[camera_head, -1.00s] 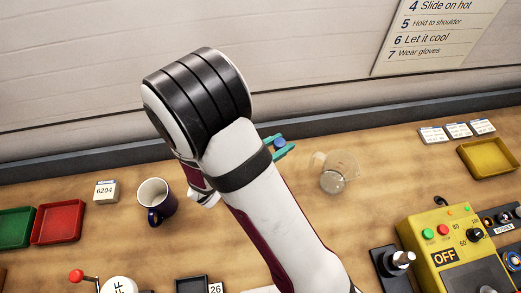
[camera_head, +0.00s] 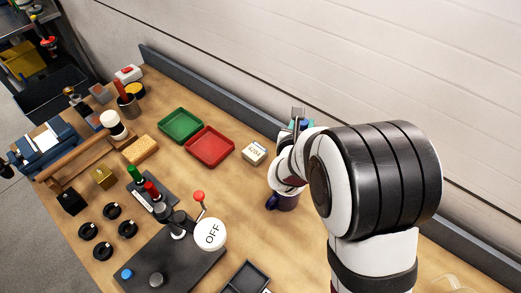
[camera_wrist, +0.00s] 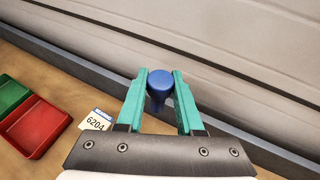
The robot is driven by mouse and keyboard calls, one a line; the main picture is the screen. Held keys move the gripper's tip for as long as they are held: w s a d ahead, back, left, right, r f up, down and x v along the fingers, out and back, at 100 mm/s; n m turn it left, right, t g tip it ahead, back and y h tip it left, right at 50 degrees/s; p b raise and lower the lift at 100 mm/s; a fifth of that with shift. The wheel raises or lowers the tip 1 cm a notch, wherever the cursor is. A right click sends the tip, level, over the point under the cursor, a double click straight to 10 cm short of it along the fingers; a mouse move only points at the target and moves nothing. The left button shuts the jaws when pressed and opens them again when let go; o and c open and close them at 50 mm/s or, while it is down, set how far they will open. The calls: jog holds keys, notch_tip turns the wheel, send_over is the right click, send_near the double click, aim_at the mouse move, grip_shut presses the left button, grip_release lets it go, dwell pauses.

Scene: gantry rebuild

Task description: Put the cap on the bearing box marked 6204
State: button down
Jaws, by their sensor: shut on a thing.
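The bearing box marked 6204 (camera_head: 254,153) is a small white box on the table, between the red tray and my gripper. It also shows at the lower left of the wrist view (camera_wrist: 96,121), with a blue strip along its edge. My gripper (camera_wrist: 160,82) has teal fingers and is shut on a blue rounded piece (camera_wrist: 159,88). I cannot tell from its shape whether this is the cap. In the head view my gripper (camera_head: 303,124) is up and right of the box, apart from it, and mostly hidden by my wrist.
A red tray (camera_head: 228,157) and a green tray (camera_head: 199,130) lie left of the box. A dark blue mug (camera_head: 284,202) stands just below it, partly behind my wrist. The wall and a grey ledge (camera_head: 221,98) bound the back. A lever panel (camera_head: 190,262) sits in front.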

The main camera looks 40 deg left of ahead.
jog(key=shift+y, duration=0.3)
jog(key=shift+s+a+f, duration=0.75)
jog(key=shift+a+f, duration=1.05)
jog(key=shift+a, duration=0.2)
jog(key=shift+s+a+f, duration=0.7)
jog(key=shift+a+f, duration=1.15)
jog(key=shift+a, duration=0.2)
jog(key=shift+s+a+f, duration=0.75)
jog(key=shift+a+f, duration=1.05)
jog(key=shift+a, duration=0.2)
jog(key=c, duration=0.5)
grip_release()
jog(key=shift+f, duration=0.1)
jog(key=shift+c, duration=0.2)
